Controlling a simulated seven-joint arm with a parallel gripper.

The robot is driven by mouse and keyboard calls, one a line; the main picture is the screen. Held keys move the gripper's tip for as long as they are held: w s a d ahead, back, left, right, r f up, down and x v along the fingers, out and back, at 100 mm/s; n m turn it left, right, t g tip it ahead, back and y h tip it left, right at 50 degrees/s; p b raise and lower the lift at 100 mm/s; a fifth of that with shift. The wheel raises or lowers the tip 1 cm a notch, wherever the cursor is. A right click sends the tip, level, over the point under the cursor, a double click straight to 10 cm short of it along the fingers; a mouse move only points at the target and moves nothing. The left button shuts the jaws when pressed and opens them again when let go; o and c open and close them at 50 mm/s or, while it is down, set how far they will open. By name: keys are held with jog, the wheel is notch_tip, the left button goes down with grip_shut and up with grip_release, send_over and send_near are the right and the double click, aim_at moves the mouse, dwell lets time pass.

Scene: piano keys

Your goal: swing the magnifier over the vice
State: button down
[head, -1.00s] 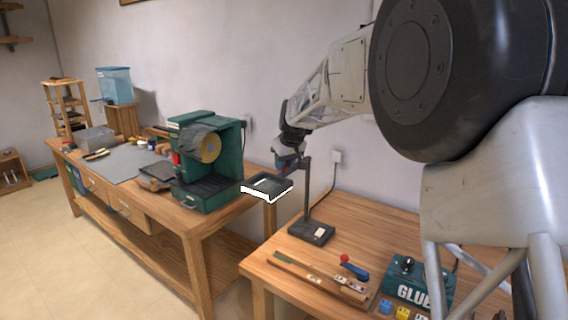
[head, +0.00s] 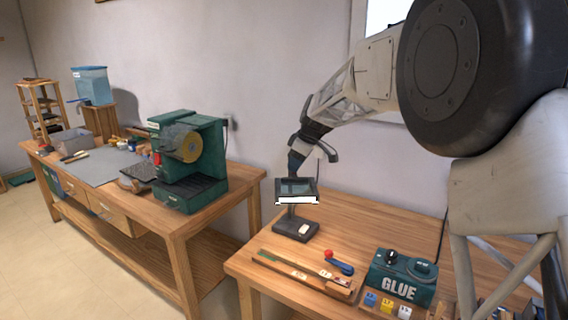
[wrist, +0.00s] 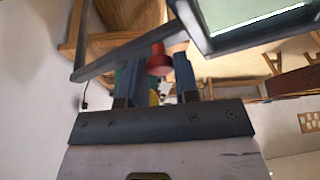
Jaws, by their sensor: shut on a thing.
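The magnifier has a dark rectangular framed head (head: 297,189) with a pale lower edge, on a post above a dark base (head: 296,229) on the right table. Its head faces the front, roughly above the base. My gripper (head: 295,165) is at the back of the head. In the wrist view, my blue fingers (wrist: 157,75) are shut on a red knob (wrist: 160,60), and the magnifier frame (wrist: 250,25) is at upper right. A long wooden fixture with a blue lever (head: 341,267) and red ball, likely the vice, lies in front, to the right of the head.
A green glue box (head: 402,275) stands right of the wooden fixture, with small coloured blocks (head: 385,305) in front. A green machine (head: 188,160) stands on the left bench, across a gap. The right table's surface (head: 370,225) behind the glue box is clear.

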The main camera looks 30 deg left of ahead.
jog(key=w+d+n+g+h, duration=0.1)
jog(key=w+d+n+g, duration=0.1)
jog(key=w+d+n, duration=0.3)
jog(key=shift+w+d+n, duration=0.3)
jog(key=shift+w+n, duration=0.3)
jog(key=shift+w, duration=0.5)
jog(key=shift+r, duration=0.1)
jog(key=c, duration=0.9)
grip_release()
jog(key=shift+o, duration=0.2)
jog(key=shift+r, duration=0.1)
jog(key=v, duration=0.7)
jog(key=shift+w+r, duration=0.15)
jog(key=shift+r, duration=0.05)
jog(key=shift+d, duration=0.1)
